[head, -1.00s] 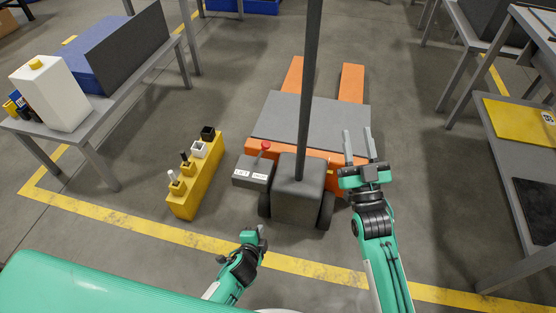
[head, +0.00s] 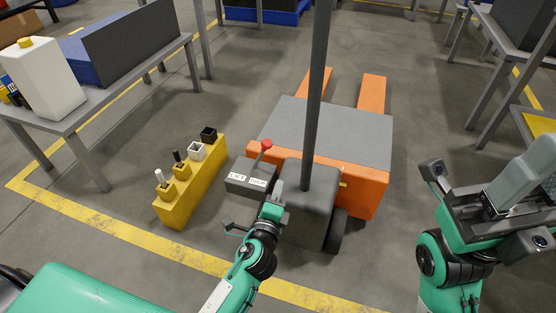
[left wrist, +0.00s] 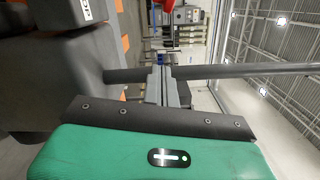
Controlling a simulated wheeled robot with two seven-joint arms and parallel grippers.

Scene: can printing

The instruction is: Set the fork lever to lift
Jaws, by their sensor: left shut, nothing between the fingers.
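The fork lever (head: 266,143) has a red knob on a short stalk that leans to the right in the head view. It rises from a dark grey control box (head: 236,184) with a LIFT label on the left and a second label on the right. The box is beside the pallet truck's grey motor housing (head: 312,215). My left gripper (head: 276,191) is shut and empty, just right of the box and below the knob. Its closed fingers (left wrist: 162,84) show in the left wrist view, with the red knob (left wrist: 168,5) at the top edge. My right gripper (head: 528,170) is raised at the right; its finger gap is unclear.
The truck's upright dark pole (head: 316,90) stands close to my left gripper. A yellow block (head: 197,190) with several small items stands left of the box. A grey table (head: 90,105) is at the left. The floor between them is clear.

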